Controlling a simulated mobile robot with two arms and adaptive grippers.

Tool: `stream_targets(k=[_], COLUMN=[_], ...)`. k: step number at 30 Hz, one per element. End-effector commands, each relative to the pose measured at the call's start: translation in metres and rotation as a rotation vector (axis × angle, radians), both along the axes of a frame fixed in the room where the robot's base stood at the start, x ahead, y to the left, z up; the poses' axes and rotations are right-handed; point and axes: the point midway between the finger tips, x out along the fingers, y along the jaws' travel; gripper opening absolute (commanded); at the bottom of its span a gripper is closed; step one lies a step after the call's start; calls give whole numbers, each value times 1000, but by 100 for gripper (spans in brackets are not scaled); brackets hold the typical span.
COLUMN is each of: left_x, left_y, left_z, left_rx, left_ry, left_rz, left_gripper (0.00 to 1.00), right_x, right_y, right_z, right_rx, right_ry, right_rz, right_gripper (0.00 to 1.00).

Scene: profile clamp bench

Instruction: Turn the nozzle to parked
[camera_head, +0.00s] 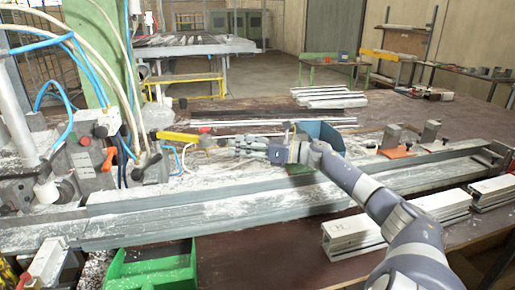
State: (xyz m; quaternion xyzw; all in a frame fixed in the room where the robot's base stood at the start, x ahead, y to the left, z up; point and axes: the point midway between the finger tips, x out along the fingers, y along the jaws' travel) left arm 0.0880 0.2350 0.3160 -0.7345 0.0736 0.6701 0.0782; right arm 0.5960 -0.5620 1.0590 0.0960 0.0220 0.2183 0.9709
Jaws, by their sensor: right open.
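A yellow bar-shaped part (178,138) sticks out at the machine on the left, above the bench; it may be the nozzle, but I cannot tell for sure. Its right end is near a small grey fitting (206,142). My right gripper (234,144) is open and points left, a short way to the right of the yellow part. I see nothing held between its fingers. The clutter behind makes its fingertips hard to pick out. My left gripper is not in view.
A long grey profile rail (240,202) runs across the bench in front. A green bin (150,268) stands at the front and a blue bin (322,134) behind my right wrist. Red-handled levers (108,158) and blue hoses crowd the left. White profiles (352,232) lie at front right.

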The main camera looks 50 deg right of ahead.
Motion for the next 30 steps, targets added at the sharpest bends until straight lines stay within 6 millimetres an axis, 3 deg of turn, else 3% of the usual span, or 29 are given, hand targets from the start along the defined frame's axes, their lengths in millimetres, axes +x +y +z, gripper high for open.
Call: stream_targets(k=[15,28,29,30], left_x=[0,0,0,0], left_y=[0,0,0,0], left_z=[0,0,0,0], left_rx=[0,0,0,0], left_ry=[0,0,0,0], left_rz=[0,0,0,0], left_gripper=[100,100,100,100], right_x=[-43,-48,-48,-48], right_y=[-20,-23,-23,-22], right_z=[-1,0,0,0], right_rx=[0,0,0,1], right_ry=[2,1,1,0], right_rz=[1,1,0,0], right_gripper=[45,45,43,34])
